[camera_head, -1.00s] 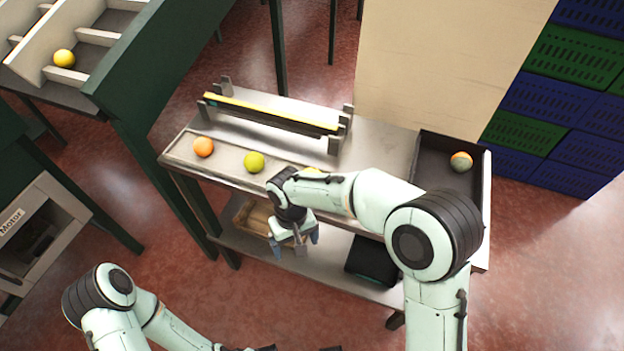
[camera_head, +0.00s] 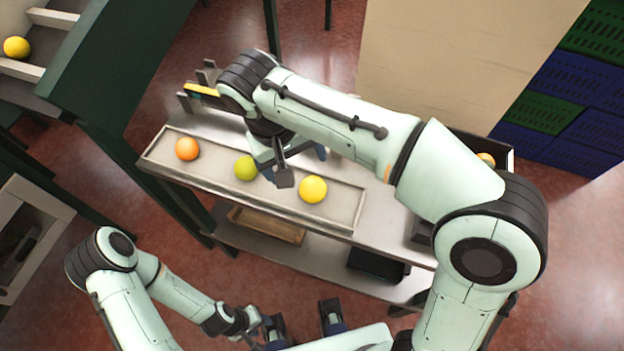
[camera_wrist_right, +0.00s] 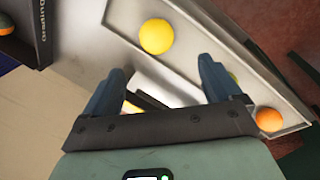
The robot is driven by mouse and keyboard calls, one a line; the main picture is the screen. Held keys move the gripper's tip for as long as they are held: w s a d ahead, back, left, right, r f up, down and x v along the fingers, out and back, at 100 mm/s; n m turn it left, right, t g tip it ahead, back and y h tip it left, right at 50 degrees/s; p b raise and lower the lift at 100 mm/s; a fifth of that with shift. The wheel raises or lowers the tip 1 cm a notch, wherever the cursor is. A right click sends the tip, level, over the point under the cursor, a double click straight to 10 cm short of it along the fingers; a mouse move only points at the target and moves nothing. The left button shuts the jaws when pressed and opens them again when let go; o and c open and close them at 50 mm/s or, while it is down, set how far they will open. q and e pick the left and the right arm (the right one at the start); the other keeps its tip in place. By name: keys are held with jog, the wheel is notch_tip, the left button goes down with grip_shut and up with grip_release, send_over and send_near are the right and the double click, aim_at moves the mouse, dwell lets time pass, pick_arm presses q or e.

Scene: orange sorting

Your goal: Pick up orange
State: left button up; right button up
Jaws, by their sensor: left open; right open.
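An orange (camera_head: 187,149) lies at the left end of the shallow tray (camera_head: 352,207) on the table. A green-yellow fruit (camera_head: 246,168) lies in its middle and a yellow fruit (camera_head: 313,189) towards its right. My right gripper (camera_head: 294,163) is open and empty above the tray, close to the green-yellow fruit in the picture. In the right wrist view, the orange (camera_wrist_right: 269,119) is at the right, beyond the open fingers (camera_wrist_right: 160,85); the yellow fruit (camera_wrist_right: 156,36) is ahead, and the green-yellow one is mostly hidden by a finger. My left gripper (camera_head: 303,322) is open and low, away from the table.
A dark bin at the table's right end holds another fruit (camera_head: 486,159), partly hidden by my right arm. A sloped rack at the upper left holds a yellow fruit (camera_head: 16,47). Blue and green crates (camera_head: 560,90) stand at the upper right. A wooden box (camera_head: 267,225) is on the lower shelf.

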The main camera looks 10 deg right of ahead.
aim_at(310, 184)
jog(key=x, duration=0.4)
jog(key=shift+s+f+b, duration=0.15)
jog(key=shift+f+b, duration=0.25)
jog(key=shift+d+b+x, duration=0.15)
jog(key=shift+b+x, duration=0.1)
jog(key=shift+x, duration=1.25)
jog(key=shift+d+b+x, duration=0.15)
jog(key=shift+b+x, duration=0.1)
jog(key=shift+x, duration=1.25)
jog(key=shift+s+r, duration=0.1)
jog(key=c, duration=1.2)
